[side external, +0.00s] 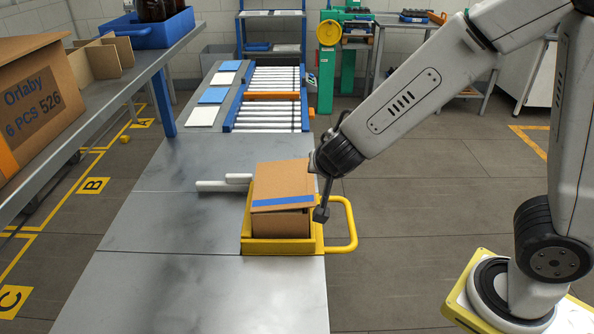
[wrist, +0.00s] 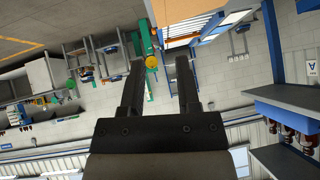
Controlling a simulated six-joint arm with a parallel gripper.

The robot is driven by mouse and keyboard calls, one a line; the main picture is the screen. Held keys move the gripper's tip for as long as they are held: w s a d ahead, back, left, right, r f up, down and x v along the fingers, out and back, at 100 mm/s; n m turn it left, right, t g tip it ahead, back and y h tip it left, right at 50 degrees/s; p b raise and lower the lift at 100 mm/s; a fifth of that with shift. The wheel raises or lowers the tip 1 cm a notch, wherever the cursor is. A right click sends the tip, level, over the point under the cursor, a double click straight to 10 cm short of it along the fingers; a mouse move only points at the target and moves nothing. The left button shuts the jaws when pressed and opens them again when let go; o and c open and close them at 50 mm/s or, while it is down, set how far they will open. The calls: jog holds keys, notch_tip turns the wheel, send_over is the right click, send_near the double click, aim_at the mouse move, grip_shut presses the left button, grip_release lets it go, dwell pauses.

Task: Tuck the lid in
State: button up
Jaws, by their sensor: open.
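A brown cardboard carton (side external: 280,223) sits in a yellow holder (side external: 283,247) on the grey bench. Its lid (side external: 284,178) lies over the top, with a blue strip (side external: 283,201) along the near edge. That edge looks slightly proud of the front wall; I cannot tell whether any flap is inside. My gripper (side external: 321,213) points down at the carton's right side, close to the lid's near right corner; contact cannot be told. In the wrist view my gripper (wrist: 158,85) shows two separated fingers with nothing held between them.
A yellow handle loop (side external: 352,225) sticks out right of the holder. White bars (side external: 222,184) lie left of the carton. A roller conveyor (side external: 270,98) and flat blue and white pieces (side external: 208,105) are behind. A shelf with an Orlaby box (side external: 35,100) stands left. The near bench is clear.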

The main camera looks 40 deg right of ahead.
grip_shut()
jog(key=w+d+r+g+y, duration=0.4)
jog(key=w+r+g, duration=0.2)
jog(key=w+g, duration=0.2)
jog(key=shift+w+d+r, duration=0.2)
jog(key=shift+w, duration=0.05)
dwell(0.6)
